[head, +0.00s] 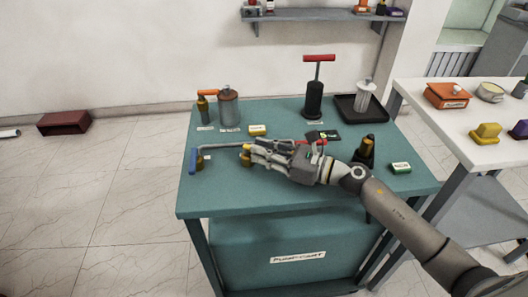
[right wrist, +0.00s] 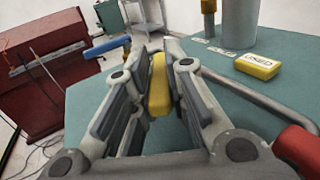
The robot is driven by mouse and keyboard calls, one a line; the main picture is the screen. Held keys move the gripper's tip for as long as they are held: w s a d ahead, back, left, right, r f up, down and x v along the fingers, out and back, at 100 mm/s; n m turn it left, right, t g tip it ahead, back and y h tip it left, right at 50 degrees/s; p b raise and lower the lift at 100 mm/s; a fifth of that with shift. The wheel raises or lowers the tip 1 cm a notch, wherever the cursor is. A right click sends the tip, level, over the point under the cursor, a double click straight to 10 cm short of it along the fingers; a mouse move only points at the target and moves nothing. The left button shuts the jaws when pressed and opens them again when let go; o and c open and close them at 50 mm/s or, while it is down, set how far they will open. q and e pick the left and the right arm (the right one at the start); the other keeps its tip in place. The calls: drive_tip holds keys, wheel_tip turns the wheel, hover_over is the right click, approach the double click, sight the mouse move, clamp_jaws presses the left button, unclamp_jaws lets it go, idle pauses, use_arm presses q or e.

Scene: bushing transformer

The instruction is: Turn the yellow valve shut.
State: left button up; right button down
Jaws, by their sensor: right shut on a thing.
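The yellow valve (head: 246,158) stands on the left half of the teal table, partly hidden by my gripper. In the right wrist view its yellow handle (right wrist: 159,84) is between my fingers. My right gripper (head: 250,152) reaches in from the right and is shut on this handle. It also shows in the right wrist view (right wrist: 158,82), with one finger on each side of the handle. The valve's lower body is mostly hidden. My left gripper is not in view.
A blue-handled valve (head: 193,160) stands left of the yellow one. A grey pipe (right wrist: 255,98) with a red part (right wrist: 298,148) runs close to my gripper. A yellow block (head: 257,130), a canister (head: 228,108) and a red-handled pump (head: 315,98) stand behind. The table's front left is clear.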

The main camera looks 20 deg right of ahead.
drive_tip(key=c, duration=1.4)
unclamp_jaws()
drive_tip(key=shift+c, duration=0.2)
drive_tip(key=v, duration=1.2)
drive_tip(key=shift+c, duration=0.3)
